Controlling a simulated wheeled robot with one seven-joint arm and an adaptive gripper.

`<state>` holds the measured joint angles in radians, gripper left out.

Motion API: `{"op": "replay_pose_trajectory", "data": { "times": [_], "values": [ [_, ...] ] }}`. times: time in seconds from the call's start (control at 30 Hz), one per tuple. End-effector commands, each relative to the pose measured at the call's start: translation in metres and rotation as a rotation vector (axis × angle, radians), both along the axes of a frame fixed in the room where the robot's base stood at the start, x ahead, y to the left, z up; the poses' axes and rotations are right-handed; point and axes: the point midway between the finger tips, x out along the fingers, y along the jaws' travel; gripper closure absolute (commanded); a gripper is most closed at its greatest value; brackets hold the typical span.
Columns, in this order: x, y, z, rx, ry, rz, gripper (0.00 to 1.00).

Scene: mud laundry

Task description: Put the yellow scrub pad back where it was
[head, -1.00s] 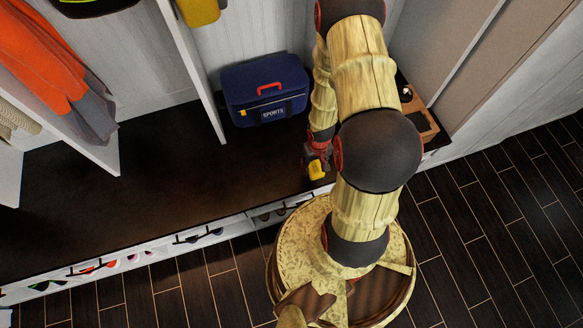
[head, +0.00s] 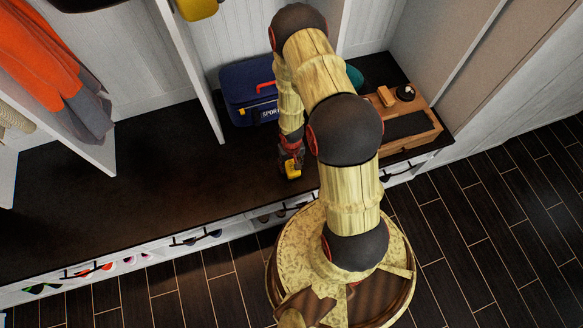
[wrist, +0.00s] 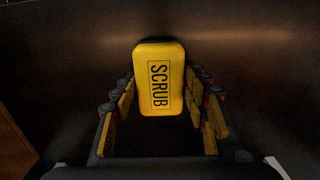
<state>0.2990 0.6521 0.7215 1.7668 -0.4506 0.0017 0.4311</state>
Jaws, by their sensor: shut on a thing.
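The yellow scrub pad (wrist: 159,78) is marked "SCRUB" and sits between the fingers of my gripper (wrist: 160,100) in the wrist view. My gripper is shut on it. In the head view the pad (head: 293,170) shows as a small yellow patch at the end of my gripper (head: 291,160), over the dark bench top (head: 150,200) near its front edge. I cannot tell from these views how high the pad is above the bench.
A wooden tray (head: 432,133) with a brown block (head: 386,96) and a dark round item (head: 405,92) stands on the right of the bench. A blue sports bag (head: 240,88) stands behind my arm. A teal item (head: 354,76) is partly hidden. The bench's left part is clear.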

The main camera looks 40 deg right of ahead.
Motion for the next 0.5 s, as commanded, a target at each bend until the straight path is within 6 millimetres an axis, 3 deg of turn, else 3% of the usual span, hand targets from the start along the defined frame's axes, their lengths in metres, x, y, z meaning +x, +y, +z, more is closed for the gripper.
{"op": "replay_pose_trajectory", "data": {
  "times": [0.07, 0.17, 0.37, 0.4, 0.5],
  "values": [
    [0.0007, -0.0003, -0.0114, 0.0, -0.001, -0.001, 0.76],
    [0.0007, -0.0004, -0.0107, -0.001, -0.002, -0.001, 0.83],
    [0.0006, -0.0004, -0.0108, 0.0, -0.001, -0.001, 0.83],
    [0.0005, -0.0004, -0.0115, 0.0, -0.001, -0.001, 0.55],
    [0.0004, -0.0003, -0.0109, 0.0, -0.001, -0.001, 0.49]
  ]
}}
